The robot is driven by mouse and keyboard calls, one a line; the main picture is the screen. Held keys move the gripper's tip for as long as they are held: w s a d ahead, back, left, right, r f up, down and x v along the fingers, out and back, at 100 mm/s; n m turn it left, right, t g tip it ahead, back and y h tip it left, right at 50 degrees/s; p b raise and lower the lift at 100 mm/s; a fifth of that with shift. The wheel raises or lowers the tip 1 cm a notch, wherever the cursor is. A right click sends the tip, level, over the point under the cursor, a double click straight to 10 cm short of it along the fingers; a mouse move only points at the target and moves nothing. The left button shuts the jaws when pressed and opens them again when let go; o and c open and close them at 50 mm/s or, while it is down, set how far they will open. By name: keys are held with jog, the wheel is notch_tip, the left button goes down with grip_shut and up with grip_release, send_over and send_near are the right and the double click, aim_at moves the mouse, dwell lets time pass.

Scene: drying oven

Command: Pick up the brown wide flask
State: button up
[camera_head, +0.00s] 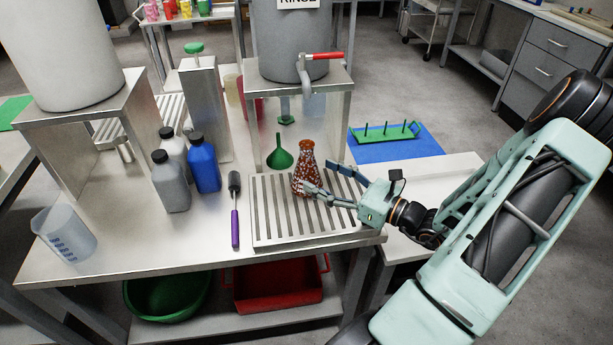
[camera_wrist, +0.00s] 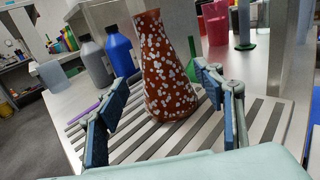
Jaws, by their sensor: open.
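The brown wide flask (camera_head: 306,172), reddish-brown with white spots, stands upright on the slatted metal rack (camera_head: 262,225). My gripper (camera_head: 322,180) comes from the right, low over the rack. Its two blue-padded fingers (camera_wrist: 165,112) are spread wide, one to each side of the flask in the wrist view. The space between the fingers is empty near me, and the flask appears just beyond or between the tips. I cannot tell the exact depth.
A green funnel (camera_head: 280,156) stands just behind the flask. A purple-handled brush (camera_head: 235,215) lies left of the rack. Blue (camera_head: 204,165) and grey (camera_head: 170,185) bottles stand further left, with a beaker (camera_head: 66,235) near the edge. A metal stand (camera_head: 347,110) rises behind.

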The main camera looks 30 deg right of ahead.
aim_at(315, 165)
jog(key=b+x, duration=0.1)
jog(key=x, duration=0.4)
jog(key=shift+w, duration=0.2)
jog(key=c, duration=1.6)
jog(key=shift+r, duration=0.2)
jog(key=shift+r, duration=0.85)
jog(key=s+a+r+p, duration=0.1)
jog(key=s+r+p, duration=0.2)
jog(key=s+a+r+p, duration=0.2)
jog(key=s+r+p, duration=0.1)
jog(key=s+r, duration=0.1)
jog(key=s+a+r+p, duration=0.1)
jog(key=s+r+p, duration=0.2)
jog(key=s, duration=0.1)
jog(key=shift+s+a+r, duration=0.25)
jog(key=shift+r, duration=0.1)
jog(key=shift+s+p, duration=0.1)
jog(key=shift+p, duration=0.4)
